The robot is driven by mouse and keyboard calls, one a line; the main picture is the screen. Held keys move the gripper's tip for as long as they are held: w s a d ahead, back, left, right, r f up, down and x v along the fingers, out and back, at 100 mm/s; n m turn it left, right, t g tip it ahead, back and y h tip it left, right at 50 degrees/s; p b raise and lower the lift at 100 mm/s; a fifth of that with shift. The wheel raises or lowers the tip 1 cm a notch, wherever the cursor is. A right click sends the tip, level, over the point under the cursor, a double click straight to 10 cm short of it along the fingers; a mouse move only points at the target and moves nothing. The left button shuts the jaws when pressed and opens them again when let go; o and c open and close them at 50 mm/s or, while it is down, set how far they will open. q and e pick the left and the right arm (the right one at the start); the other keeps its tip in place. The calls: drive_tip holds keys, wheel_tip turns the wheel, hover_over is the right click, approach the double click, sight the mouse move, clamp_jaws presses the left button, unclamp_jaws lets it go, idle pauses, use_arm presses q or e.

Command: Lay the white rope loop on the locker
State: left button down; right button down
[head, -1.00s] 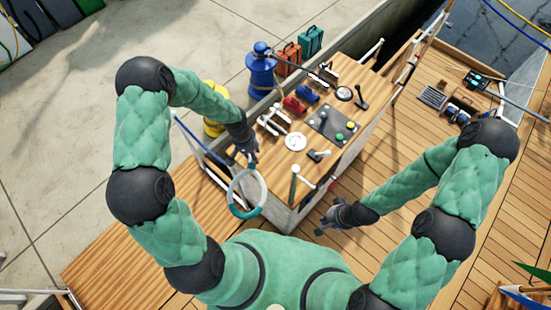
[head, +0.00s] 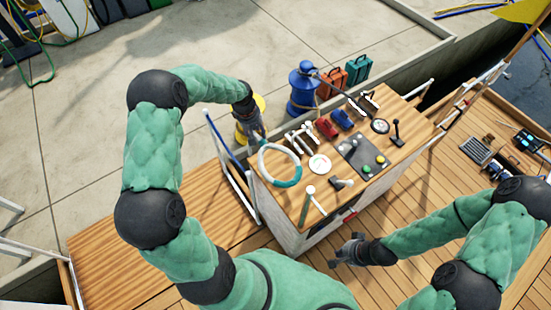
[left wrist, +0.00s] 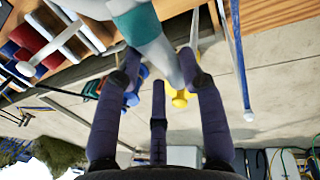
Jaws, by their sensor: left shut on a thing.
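The white rope loop (head: 262,165), with a teal section, shows in the head view over the left end of a wood-topped console. My left gripper (head: 261,138) is shut on its far-left side. In the left wrist view, the pale loop (left wrist: 160,52) runs between my fingers (left wrist: 166,78), its teal part above. I cannot tell whether the loop touches the console top. The console (head: 292,203) and a lower slatted wooden bench (head: 150,212) to its left are both in view; which is the locker is unclear. My right gripper (head: 349,251) is right of the console, apparently empty.
Near the loop on the console are a white disc (head: 319,164), a white-topped lever (head: 307,200) and a dark button panel (head: 364,156). Blue (head: 303,90) and yellow (head: 259,103) bollard-like objects stand behind. The bench is clear.

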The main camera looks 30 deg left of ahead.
use_arm(q)
drive_tip(key=b, duration=0.3)
hover_over(275, 158)
drive_tip(key=a, duration=0.2)
drive_tip(key=f, duration=0.5)
drive_tip(key=shift+s+d+f, duration=0.2)
drive_tip(key=shift+s+d, duration=0.05)
drive_tip(key=shift+d+f+b, duration=0.2)
drive_tip(key=shift+f+b, duration=0.15)
drive_tip(key=shift+f, duration=0.4)
drive_tip(key=shift+d+f+b, duration=0.2)
drive_tip(key=shift+f+b, duration=0.2)
drive_tip(key=shift+f, duration=0.3)
drive_tip(key=shift+d+f+b, duration=0.2)
drive_tip(key=shift+f+b, duration=0.15)
drive_tip(key=shift+f, duration=0.4)
drive_tip(key=shift+f, duration=0.2)
drive_tip(key=c, duration=0.8)
unclamp_jaws()
drive_tip(key=shift+o, duration=0.2)
drive_tip(key=shift+r, duration=0.1)
